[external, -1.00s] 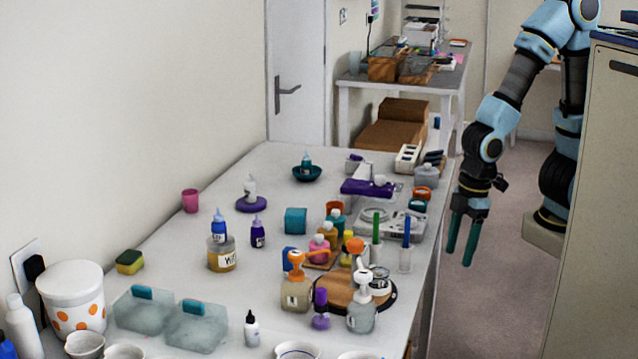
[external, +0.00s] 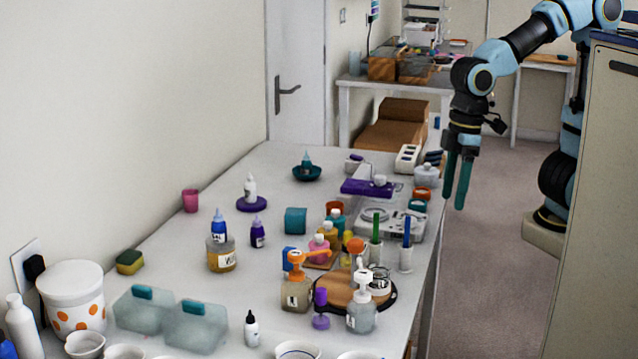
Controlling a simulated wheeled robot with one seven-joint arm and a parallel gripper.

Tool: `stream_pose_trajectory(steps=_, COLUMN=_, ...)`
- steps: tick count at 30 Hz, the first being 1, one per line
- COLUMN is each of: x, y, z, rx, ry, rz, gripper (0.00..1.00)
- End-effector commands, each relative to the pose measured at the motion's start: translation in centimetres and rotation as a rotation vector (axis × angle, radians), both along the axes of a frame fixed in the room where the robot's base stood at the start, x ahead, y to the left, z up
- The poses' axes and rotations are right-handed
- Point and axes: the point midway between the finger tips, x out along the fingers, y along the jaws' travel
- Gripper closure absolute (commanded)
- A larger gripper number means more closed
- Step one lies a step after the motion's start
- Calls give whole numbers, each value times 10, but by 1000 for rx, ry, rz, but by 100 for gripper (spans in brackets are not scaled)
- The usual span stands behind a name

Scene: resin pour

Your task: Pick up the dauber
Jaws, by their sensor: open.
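My gripper (external: 455,203) hangs with its two green fingers pointing down, apart and empty, by the right edge of the white table (external: 170,245). I cannot tell for sure which thing is the dauber. A small purple piece (external: 320,309) with an upright handle and round foot stands near the front of the round wooden board. A green-topped stick (external: 376,227) and a blue-topped stick (external: 407,231) stand upright in holders nearer my gripper. My gripper touches none of these.
Pump bottles (external: 362,304) and an orange-topped jar (external: 296,285) crowd around the wooden board (external: 334,289). A grey scale-like tray (external: 391,219) and a purple tool (external: 366,188) lie near the right edge. The table's left middle is fairly clear.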

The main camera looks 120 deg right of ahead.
Motion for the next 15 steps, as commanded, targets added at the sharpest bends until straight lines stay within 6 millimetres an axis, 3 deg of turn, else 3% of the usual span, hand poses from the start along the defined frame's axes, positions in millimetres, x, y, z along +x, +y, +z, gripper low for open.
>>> stream_pose_trajectory(steps=10, x=69, y=-35, z=12, rx=149, ry=14, rz=-521, gripper=35)
stream_pose_trajectory(steps=15, x=122, y=-73, z=14, rx=268, ry=39, rz=-942, gripper=35)
